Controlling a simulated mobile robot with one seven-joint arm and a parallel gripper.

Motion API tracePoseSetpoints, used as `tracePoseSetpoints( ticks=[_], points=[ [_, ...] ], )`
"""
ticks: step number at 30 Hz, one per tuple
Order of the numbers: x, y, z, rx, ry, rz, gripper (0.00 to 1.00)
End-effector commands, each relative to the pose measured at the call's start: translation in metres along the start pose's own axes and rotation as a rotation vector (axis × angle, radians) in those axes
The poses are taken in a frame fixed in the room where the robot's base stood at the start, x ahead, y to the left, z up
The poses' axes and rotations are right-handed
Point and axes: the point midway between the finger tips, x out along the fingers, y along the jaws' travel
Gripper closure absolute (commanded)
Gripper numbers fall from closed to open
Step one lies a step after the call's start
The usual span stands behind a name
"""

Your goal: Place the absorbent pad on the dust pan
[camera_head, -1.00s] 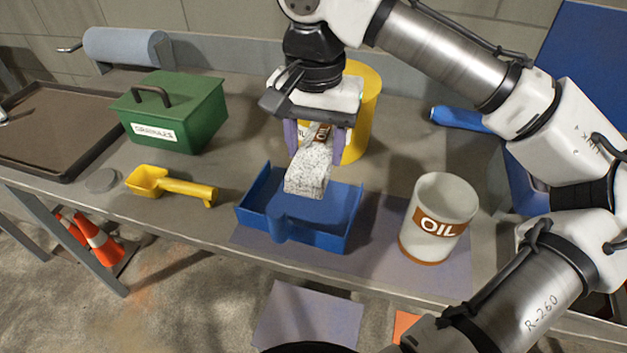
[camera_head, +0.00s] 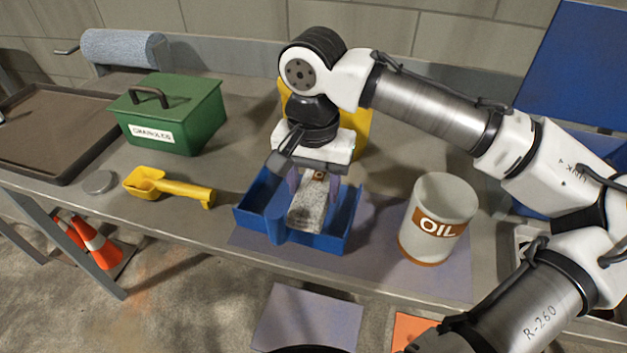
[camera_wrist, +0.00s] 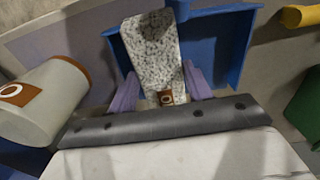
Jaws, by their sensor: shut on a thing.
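The absorbent pad (camera_head: 307,207) is a speckled grey-white slab with a brown label at its upper end. My gripper (camera_head: 315,185) is shut on that labelled end, with a purple finger on each side. The blue dust pan (camera_head: 345,225) lies on the bench under my gripper. The pad is within the pan's walls in the head view; I cannot tell whether it touches the floor of the pan. In the wrist view the pad (camera_wrist: 152,55) extends from between the fingers (camera_wrist: 160,90) over the blue pan (camera_wrist: 222,45).
An oil can (camera_head: 438,218) stands right of the pan. A yellow scoop (camera_head: 170,187) and a green granules box (camera_head: 170,115) are to the left. A yellow container (camera_head: 358,120) stands behind my gripper. A dark tray (camera_head: 50,140) is at the far left.

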Motion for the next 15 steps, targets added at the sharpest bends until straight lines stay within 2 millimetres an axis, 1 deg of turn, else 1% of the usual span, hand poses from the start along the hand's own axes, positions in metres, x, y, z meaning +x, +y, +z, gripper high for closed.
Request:
tracePoseSetpoints(
  ticks=[2, 3, 7, 8, 15],
  points=[
    [0.0034, -0.0002, 0.0002, -0.001, -0.001, 0.0, 0.72],
    [0.0031, -0.0001, 0.0002, 0.0, -0.001, 0.0, 0.47],
    [0.0027, -0.0001, 0.0001, 0.0, -0.001, 0.0, 0.3],
    [0.0027, -0.0001, 0.0001, 0.0, -0.001, 0.0, 0.28],
    [0.0024, 0.0, 0.0001, 0.0, 0.0, 0.0, 0.28]
  ],
)
